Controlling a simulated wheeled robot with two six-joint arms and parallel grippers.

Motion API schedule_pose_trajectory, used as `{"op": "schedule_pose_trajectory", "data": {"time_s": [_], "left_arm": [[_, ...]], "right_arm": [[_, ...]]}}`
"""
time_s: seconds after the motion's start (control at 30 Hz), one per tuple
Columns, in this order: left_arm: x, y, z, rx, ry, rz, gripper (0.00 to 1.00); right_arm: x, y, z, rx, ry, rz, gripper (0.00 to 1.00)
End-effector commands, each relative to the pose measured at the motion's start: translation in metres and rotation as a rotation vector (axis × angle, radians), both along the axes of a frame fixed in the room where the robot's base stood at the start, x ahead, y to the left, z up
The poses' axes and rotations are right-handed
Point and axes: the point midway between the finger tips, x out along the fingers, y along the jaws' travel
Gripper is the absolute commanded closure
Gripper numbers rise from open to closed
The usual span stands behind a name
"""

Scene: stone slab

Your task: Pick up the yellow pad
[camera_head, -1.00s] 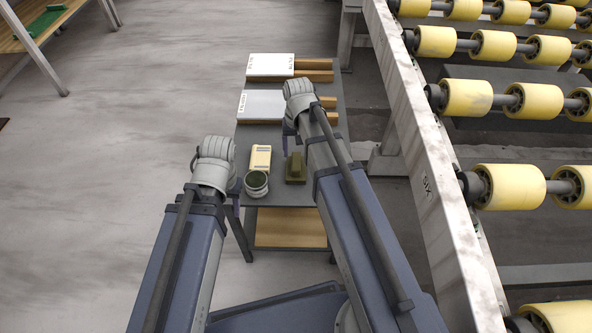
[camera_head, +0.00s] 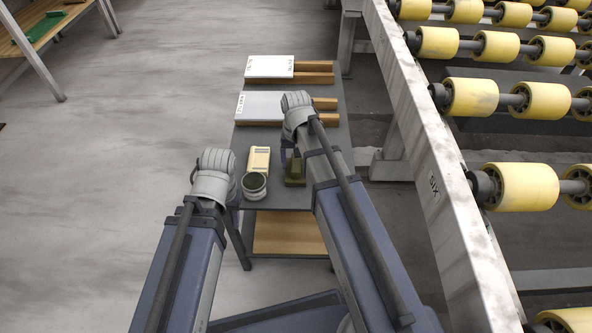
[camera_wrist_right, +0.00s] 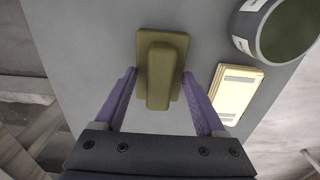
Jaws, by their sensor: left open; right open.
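An olive-yellow pad (camera_head: 295,173) with a raised grip lies on the dark table, partly hidden by my right arm in the head view. In the right wrist view the pad (camera_wrist_right: 160,70) lies flat ahead of my right gripper (camera_wrist_right: 160,76). The two purple fingers are open, one on each side of the pad's near part, with no clear contact. In the head view my right gripper (camera_head: 289,153) is mostly hidden behind its wrist. My left gripper (camera_head: 230,192) is open beside the table's left edge, its fingers mostly hidden.
A pale yellow block (camera_head: 259,160) and a round cup (camera_head: 254,185) stand close left of the pad. White boards on wood (camera_head: 262,105) lie farther back. The roller conveyor's steel rail (camera_head: 425,160) runs along the right. Open floor lies to the left.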

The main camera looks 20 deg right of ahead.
Motion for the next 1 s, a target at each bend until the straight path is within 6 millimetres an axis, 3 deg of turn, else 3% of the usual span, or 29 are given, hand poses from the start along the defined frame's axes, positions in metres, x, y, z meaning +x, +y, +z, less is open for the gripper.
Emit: {"op": "schedule_pose_trajectory", "data": {"time_s": [0.37,1.0], "left_arm": [[0.0,0.0,-0.0046,0.0,0.0,0.0,0.53],[0.0,0.0,-0.0041,0.0,0.0,0.0,0.53]], "right_arm": [[0.0,-0.0001,-0.0046,0.0,0.0,0.0,0.29],[0.0,0.0,-0.0041,0.0,0.0,0.0,1.0]]}}
